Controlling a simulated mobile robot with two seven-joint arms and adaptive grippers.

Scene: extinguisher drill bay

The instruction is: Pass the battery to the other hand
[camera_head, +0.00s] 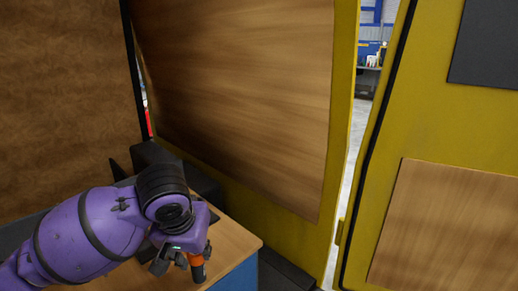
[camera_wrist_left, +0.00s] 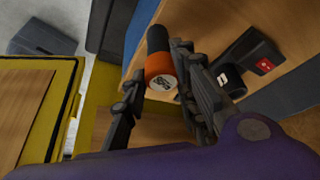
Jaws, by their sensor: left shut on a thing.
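The battery (camera_wrist_left: 161,68) has an orange end with a pale printed face and a dark body. In the left wrist view it sits between the two fingers of my left gripper (camera_wrist_left: 165,100). In the head view my left gripper (camera_head: 180,262) is low in the picture, over a wooden top, with the orange battery (camera_head: 197,268) at its fingers. The left gripper is shut on the battery. I cannot tell whether the battery touches the wooden top. My right gripper is in neither view.
A wood-topped unit (camera_head: 232,240) with a blue side stands under my left gripper. Yellow-framed wooden panels (camera_head: 250,90) rise close behind it, with another yellow panel (camera_head: 400,130) at the right. A dark object with a red label (camera_wrist_left: 250,62) is near the gripper in the wrist view.

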